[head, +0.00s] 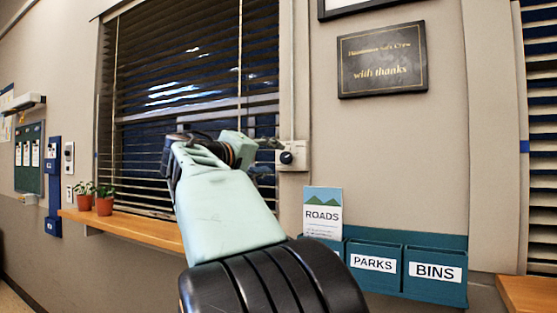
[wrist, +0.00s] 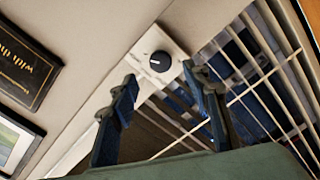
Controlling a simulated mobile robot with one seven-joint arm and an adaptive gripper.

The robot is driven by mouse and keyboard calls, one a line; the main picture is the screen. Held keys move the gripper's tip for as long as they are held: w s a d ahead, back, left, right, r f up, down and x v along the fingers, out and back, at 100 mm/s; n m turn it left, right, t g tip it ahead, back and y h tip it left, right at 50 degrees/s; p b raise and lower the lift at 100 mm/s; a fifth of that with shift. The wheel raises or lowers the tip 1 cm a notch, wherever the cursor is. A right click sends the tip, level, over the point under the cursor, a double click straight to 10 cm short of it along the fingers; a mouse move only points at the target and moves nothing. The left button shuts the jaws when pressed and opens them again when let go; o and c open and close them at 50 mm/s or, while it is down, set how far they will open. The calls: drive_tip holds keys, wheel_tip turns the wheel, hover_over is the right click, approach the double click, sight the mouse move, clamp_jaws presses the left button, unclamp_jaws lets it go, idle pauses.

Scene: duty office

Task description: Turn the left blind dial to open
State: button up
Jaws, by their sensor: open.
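The blind dial (head: 287,157) is a round dark knob on a cream plate, on the wall at the right edge of the left window. In the wrist view the dial (wrist: 160,61) shows a short white mark towards its left side. My gripper (wrist: 160,74) is open and empty, its two dark fingers on either side of the dial's lower part in the picture. I cannot tell whether they touch it. In the head view my gripper (head: 270,145) reaches close to the dial from the left, its fingertips hard to make out. The left blind (head: 190,70) has dark slats with gaps between them.
A wooden sill (head: 135,227) with two potted plants (head: 104,204) runs below the blind. Teal wall pockets (head: 405,270) and a ROADS leaflet (head: 323,210) are below right of the dial. A dark plaque (head: 382,60) hangs above right. Another blind (head: 541,120) is at far right.

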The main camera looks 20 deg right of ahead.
drive_tip(key=v, duration=0.4)
drive_tip(key=shift+s+a, duration=0.1)
idle(0.3)
